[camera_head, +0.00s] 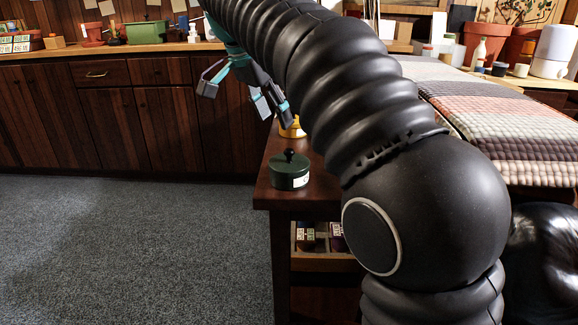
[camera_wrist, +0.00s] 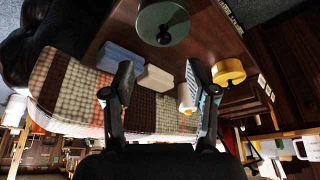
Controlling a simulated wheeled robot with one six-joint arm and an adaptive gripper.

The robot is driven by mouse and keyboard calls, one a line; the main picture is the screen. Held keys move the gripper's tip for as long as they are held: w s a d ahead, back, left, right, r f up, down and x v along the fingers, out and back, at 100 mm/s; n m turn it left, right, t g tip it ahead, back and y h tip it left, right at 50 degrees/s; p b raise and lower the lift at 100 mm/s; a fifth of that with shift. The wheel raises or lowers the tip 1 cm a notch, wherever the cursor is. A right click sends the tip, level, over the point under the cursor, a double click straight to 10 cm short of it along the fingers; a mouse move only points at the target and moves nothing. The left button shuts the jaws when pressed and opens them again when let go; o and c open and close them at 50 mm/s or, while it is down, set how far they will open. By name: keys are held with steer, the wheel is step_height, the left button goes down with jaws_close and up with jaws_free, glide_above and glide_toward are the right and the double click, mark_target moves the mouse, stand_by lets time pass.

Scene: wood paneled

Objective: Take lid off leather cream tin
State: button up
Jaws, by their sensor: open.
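A round dark green tin (camera_head: 289,175) with a black-knobbed lid and a small white label stands upright on the small wooden table, near its front left edge. Its lid is on. In the wrist view the green tin (camera_wrist: 179,27) shows from above at the top, beyond the fingertips. A yellow round container (camera_wrist: 229,71) is near it; part of the yellow container (camera_head: 292,128) shows behind the arm in the head view. The label text is too small to read. My gripper (camera_head: 241,92) is open and empty, above and behind the tin; its fingers (camera_wrist: 160,80) are spread wide.
A blue block (camera_wrist: 122,57), a white block (camera_wrist: 154,78) and a white cylinder (camera_wrist: 187,96) are also on the table. A patchwork cover (camera_head: 500,120) lies to the right. An open compartment (camera_head: 322,260) holds small items below the tabletop. The carpet at left is clear.

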mark_target(288, 150)
steer(key=b+x, duration=0.1)
steer(key=x, duration=0.4)
steer(key=shift+w+d+f, duration=0.1)
steer(key=shift+d+f, duration=0.05)
steer(key=shift+f, duration=0.2)
steer(key=shift+w+b+x, duration=0.2)
steer(key=shift+b+x, duration=0.15)
steer(key=shift+x, duration=0.95)
steer(key=shift+w+b+x, duration=0.2)
steer(key=shift+b+x, duration=0.15)
steer(key=shift+x, duration=1)
steer(key=shift+r, duration=0.15)
steer(key=c, duration=1)
